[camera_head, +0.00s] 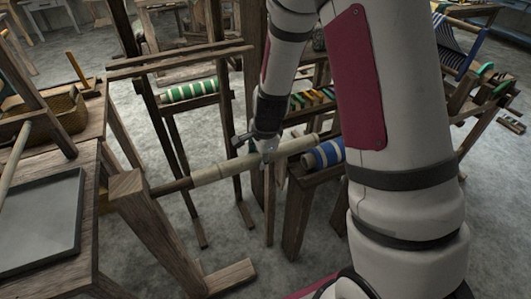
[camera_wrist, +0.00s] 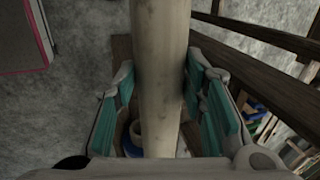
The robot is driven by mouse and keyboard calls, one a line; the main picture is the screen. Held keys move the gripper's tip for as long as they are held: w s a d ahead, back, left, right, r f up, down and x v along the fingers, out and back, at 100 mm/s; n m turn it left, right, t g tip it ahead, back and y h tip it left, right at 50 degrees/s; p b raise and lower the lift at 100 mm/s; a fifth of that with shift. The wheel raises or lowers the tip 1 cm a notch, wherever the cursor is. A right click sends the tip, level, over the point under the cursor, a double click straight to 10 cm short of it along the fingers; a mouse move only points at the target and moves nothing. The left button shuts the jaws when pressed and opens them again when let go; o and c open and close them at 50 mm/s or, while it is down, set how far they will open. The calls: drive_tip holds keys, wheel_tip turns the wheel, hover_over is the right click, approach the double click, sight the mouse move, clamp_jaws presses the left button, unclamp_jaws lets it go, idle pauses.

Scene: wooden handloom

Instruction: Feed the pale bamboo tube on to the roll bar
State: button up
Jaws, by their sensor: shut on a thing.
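The pale bamboo tube (camera_head: 225,170) lies nearly level in the head view, its right end a little higher in the picture. My gripper (camera_head: 268,158) is shut around it, right of its middle. In the wrist view the tube (camera_wrist: 160,75) runs between the teal pads of my gripper (camera_wrist: 160,105). The dark roll bar (camera_head: 172,187) reaches from a wooden post toward the tube's left end. Bar and tube look in line and meet there in the picture; I cannot tell how far the bar is inside. The tube's mouth is hidden.
A blue and white roll (camera_head: 326,153) rests on a wooden stand beside the tube's right end. A wooden post (camera_head: 130,187) and a table with a dark tray (camera_head: 40,225) stand left. Grey floor shows below the tube.

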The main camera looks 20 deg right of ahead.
sight(232, 164)
drive_tip(key=shift+s+a+p, duration=0.15)
drive_tip(key=shift+a+p, duration=1.15)
drive_tip(key=shift+a, duration=3)
drive_tip(key=o, duration=1.3)
drive_tip(key=s+d+r+n+y, duration=0.1)
drive_tip(key=s+r+n, duration=0.55)
drive_tip(key=r, duration=0.65)
drive_tip(key=s+d+r+n+y, duration=0.1)
drive_tip(key=s+d+r+n, duration=0.15)
drive_tip(key=s+r, duration=0.8)
drive_tip(key=s+d+r+n+h, duration=0.1)
drive_tip(key=s+r+n, duration=0.2)
drive_tip(key=s+n, duration=0.1)
drive_tip(key=s+d+r+n+t+h, duration=0.1)
drive_tip(key=s+d+r+n, duration=0.1)
drive_tip(key=s, duration=0.4)
drive_tip(key=r+n, duration=0.1)
drive_tip(key=n, duration=0.1)
drive_tip(key=shift+s+d+r+n, duration=0.2)
drive_tip(key=shift+s+d+n, duration=0.05)
drive_tip(key=shift+s+n, duration=0.1)
